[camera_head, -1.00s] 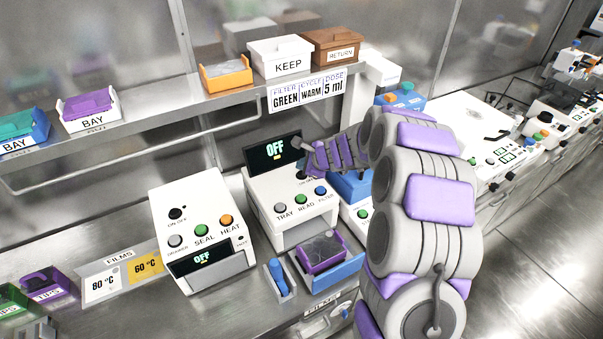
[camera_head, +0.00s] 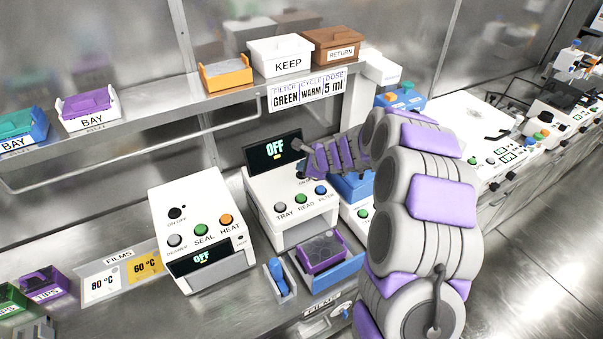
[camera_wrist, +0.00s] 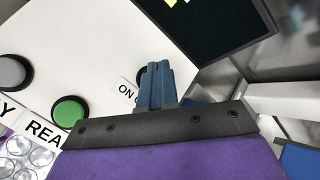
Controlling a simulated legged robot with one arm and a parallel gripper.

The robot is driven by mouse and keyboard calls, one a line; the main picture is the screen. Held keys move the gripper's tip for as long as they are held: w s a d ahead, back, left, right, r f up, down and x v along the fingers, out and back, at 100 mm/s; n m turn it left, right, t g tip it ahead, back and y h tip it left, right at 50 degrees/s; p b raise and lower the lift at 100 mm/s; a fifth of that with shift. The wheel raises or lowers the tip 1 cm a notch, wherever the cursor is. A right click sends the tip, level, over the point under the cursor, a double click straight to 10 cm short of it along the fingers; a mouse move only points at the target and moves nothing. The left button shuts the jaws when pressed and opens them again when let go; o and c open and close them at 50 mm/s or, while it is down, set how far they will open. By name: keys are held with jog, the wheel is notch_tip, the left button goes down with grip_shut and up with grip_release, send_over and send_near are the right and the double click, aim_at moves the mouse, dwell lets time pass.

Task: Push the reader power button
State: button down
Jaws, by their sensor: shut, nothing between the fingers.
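The reader (camera_head: 290,204) is a white box with a dark screen (camera_head: 272,150) that reads OFF. Its grey TRAY button (camera_head: 281,208), green READ button (camera_head: 302,198) and blue FILTER button (camera_head: 321,190) are in view. In the wrist view the green button (camera_wrist: 69,112) and part of the ON/OFF label (camera_wrist: 124,92) show. The gripper also shows in the head view (camera_head: 302,171).
A white sealer (camera_head: 200,232), also reading OFF, stands to the left. A purple-rimmed plate (camera_head: 321,251) sits on a blue tray in front of the reader. A shelf (camera_head: 170,112) with boxes runs above. A blue thing (camera_head: 352,186) lies right of the reader, close below my arm.

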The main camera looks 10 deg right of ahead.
jog(key=shift+f, duration=0.35)
dwell(0.6)
jog(key=shift+r, duration=0.15)
jog(key=shift+r+p, duration=0.7)
jog(key=shift+r, duration=0.05)
notch_tip(320, 180, up, 6)
jog(key=p, duration=0.6)
jog(key=shift+f, duration=0.1)
